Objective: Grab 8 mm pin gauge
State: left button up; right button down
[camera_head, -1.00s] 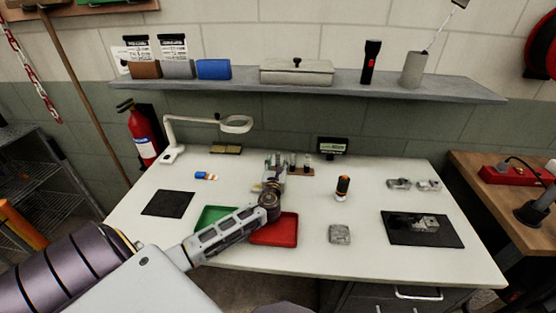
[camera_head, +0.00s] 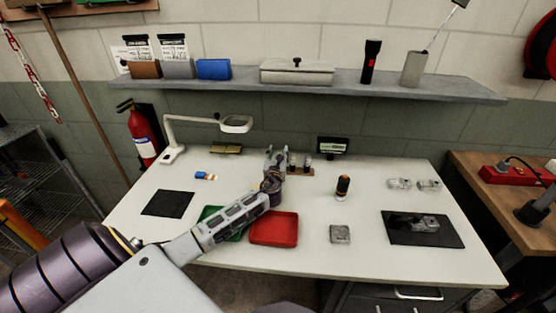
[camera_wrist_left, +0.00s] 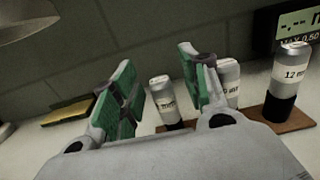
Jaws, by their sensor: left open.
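My left gripper (camera_head: 276,159) is open at the back middle of the table, close to the left end of the pin gauge stand (camera_head: 304,172). In the left wrist view its green-padded fingers (camera_wrist_left: 157,80) stand apart. The leftmost gauge (camera_wrist_left: 166,103), with a white label and dark base, shows in the gap, beyond the fingers and not held. Its label is too blurred to read its number surely. A second gauge (camera_wrist_left: 229,82) is partly hidden behind the right finger. The rightmost gauge (camera_wrist_left: 291,80) reads 12 on its label. My right gripper is not seen.
A small display (camera_head: 333,145) stands behind the stand. A magnifier lamp (camera_head: 236,124) is at the back left. A red tray (camera_head: 274,230) and a green tray (camera_head: 233,236) lie near the front edge. A black-and-orange tool (camera_head: 342,187) stands to the right.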

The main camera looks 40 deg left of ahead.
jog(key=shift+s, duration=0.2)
pick_arm(q)
grip_shut()
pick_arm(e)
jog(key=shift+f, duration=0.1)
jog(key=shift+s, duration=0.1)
pick_arm(q)
jog(key=shift+r, duration=0.15)
